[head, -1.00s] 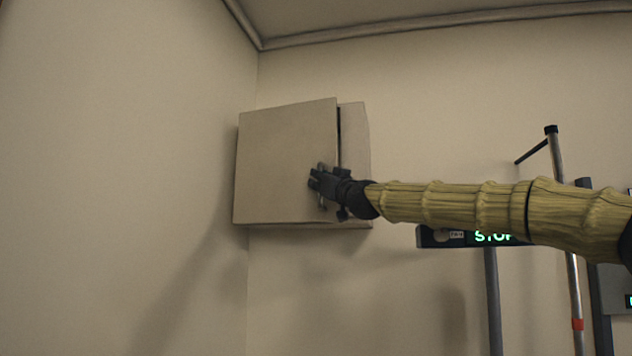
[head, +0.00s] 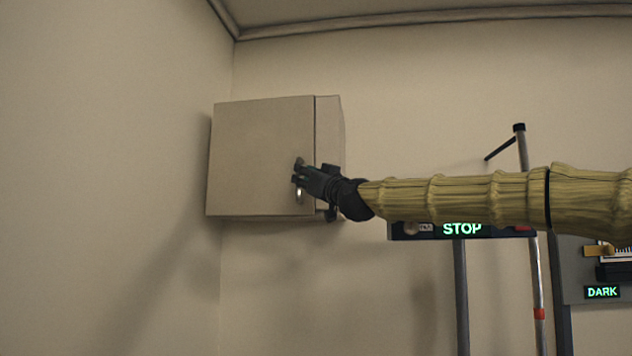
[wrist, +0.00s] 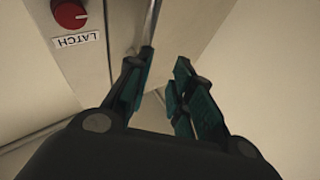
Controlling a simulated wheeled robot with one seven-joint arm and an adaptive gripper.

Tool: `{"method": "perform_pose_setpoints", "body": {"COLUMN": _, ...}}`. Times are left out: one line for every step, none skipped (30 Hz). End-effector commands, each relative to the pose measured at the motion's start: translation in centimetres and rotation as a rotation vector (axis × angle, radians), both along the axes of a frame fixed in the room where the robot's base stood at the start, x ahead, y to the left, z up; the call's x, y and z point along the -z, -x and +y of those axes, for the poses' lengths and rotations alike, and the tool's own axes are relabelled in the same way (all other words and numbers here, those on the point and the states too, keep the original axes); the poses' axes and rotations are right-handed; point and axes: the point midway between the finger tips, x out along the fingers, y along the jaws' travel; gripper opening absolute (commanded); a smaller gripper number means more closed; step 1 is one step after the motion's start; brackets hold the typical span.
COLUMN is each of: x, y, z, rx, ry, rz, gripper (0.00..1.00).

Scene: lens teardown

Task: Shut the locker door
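The beige box-shaped locker (head: 330,135) hangs on the wall near the corner. Its door (head: 255,150) lies almost flush with the body, with only a thin dark seam along the right edge; I cannot tell whether it is fully shut. My gripper (head: 298,180) is at the door's lower right, beside a small metal handle (head: 299,194). In the wrist view my gripper's fingers (wrist: 158,95) are apart, and the handle's metal bar (wrist: 150,25) runs down near the left finger. A red knob (wrist: 69,15) with an upside-down LATCH label (wrist: 78,40) is on the locker's side.
A dark bar with a green STOP sign (head: 461,229) stands on a post below my arm. A metal pole (head: 530,200) and a grey panel with a DARK sign (head: 602,292) are at the right. The wall below the locker is clear.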

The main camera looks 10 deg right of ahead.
Motion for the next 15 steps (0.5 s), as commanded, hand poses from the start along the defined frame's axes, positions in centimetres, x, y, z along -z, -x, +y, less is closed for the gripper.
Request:
{"method": "perform_pose_setpoints", "body": {"x": 0.3, "y": 0.8, "z": -0.4, "rx": 0.000, "ry": 0.000, "rz": -0.001, "gripper": 0.23}}
{"method": "perform_pose_setpoints", "body": {"x": 0.5, "y": 1.2, "z": -0.6, "rx": -0.001, "ry": 0.000, "rz": -0.001, "gripper": 0.23}}
{"method": "perform_pose_setpoints", "body": {"x": 0.7, "y": 1.8, "z": -0.9, "rx": 0.000, "ry": 0.000, "rz": -0.001, "gripper": 0.23}}
{"method": "perform_pose_setpoints", "body": {"x": 0.9, "y": 2.2, "z": -1.1, "rx": 0.000, "ry": 0.000, "rz": -0.001, "gripper": 0.23}}
{"method": "perform_pose_setpoints", "body": {"x": 1.0, "y": 2.5, "z": -1.3, "rx": 0.000, "ry": 0.000, "rz": -0.001, "gripper": 0.23}}
{"method": "perform_pose_setpoints", "body": {"x": 1.3, "y": 2.9, "z": -1.4, "rx": 0.000, "ry": -0.001, "rz": 0.000, "gripper": 0.23}}
{"method": "perform_pose_setpoints", "body": {"x": 1.4, "y": 3.2, "z": -1.6, "rx": 0.000, "ry": -0.001, "rz": -0.002, "gripper": 0.23}}
{"method": "perform_pose_setpoints", "body": {"x": 1.5, "y": 3.5, "z": -1.7, "rx": 0.000, "ry": -0.002, "rz": -0.001, "gripper": 0.23}}
{"method": "perform_pose_setpoints", "body": {"x": 1.6, "y": 3.8, "z": -1.9, "rx": 0.000, "ry": -0.001, "rz": 0.000, "gripper": 0.23}}
{"method": "perform_pose_setpoints", "body": {"x": 1.8, "y": 4.0, "z": -2.0, "rx": 0.000, "ry": -0.001, "rz": 0.000, "gripper": 0.23}}
{"method": "perform_pose_setpoints", "body": {"x": 1.9, "y": 4.1, "z": -2.1, "rx": 0.001, "ry": -0.002, "rz": 0.000, "gripper": 0.23}}
{"method": "perform_pose_setpoints", "body": {"x": 2.0, "y": 4.3, "z": -2.2, "rx": 0.000, "ry": -0.001, "rz": 0.000, "gripper": 0.23}}
{"method": "perform_pose_setpoints", "body": {"x": 2.1, "y": 4.5, "z": -2.2, "rx": 0.000, "ry": -0.001, "rz": 0.000, "gripper": 0.23}}
{"method": "perform_pose_setpoints", "body": {"x": 2.1, "y": 4.6, "z": -2.3, "rx": 0.000, "ry": -0.001, "rz": 0.000, "gripper": 0.23}}
{"method": "perform_pose_setpoints", "body": {"x": 2.1, "y": 4.6, "z": -2.3, "rx": 0.001, "ry": -0.002, "rz": 0.000, "gripper": 0.23}}
